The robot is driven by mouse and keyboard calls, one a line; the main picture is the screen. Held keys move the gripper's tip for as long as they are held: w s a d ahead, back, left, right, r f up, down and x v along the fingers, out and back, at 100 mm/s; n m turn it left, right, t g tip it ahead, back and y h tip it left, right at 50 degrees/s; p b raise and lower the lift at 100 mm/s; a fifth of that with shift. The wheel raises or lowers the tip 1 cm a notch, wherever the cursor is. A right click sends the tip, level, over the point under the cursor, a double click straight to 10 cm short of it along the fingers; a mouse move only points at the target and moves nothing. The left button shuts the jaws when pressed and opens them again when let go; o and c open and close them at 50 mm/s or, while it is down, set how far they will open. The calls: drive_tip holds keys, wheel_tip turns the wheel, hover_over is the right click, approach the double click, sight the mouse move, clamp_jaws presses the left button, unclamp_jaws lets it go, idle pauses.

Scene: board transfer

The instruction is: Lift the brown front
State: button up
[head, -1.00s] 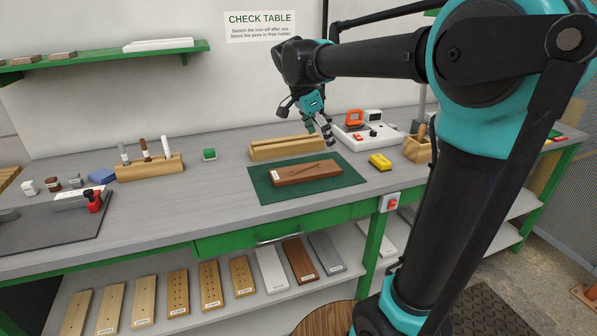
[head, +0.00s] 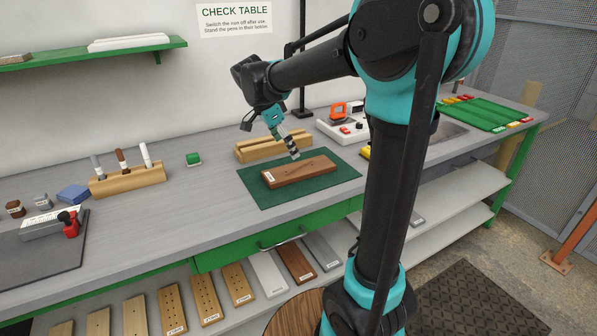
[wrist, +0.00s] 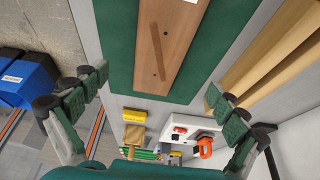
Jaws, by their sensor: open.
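The brown front (head: 298,172) is a flat wooden board lying on the green mat (head: 256,191) on the bench, with a white label near its left end. In the wrist view the brown front (wrist: 172,50) shows between the open fingers, with a dark elongated mark and small holes. My gripper (head: 294,155) is above the board's middle in the head view, its fingers pointing down. In the wrist view my gripper (wrist: 160,92) is open and empty, its fingers wide apart on either side of the board. I cannot tell the exact height above it.
A slotted wooden holder (head: 268,147) stands just behind the mat. A pen block (head: 128,180) and green item (head: 193,159) are to the left. A white unit with an orange-handled item (head: 338,110) is behind right. More boards (head: 268,275) lie on the shelf below.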

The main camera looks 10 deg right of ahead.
sight(299, 168)
drive_tip(key=x, duration=0.9)
drive_tip(key=shift+w+d+r, duration=0.1)
drive_tip(key=shift+d, duration=0.05)
drive_tip(key=c, duration=1.4)
drive_tip(key=shift+r, duration=0.15)
drive_tip(key=shift+c, duration=0.2)
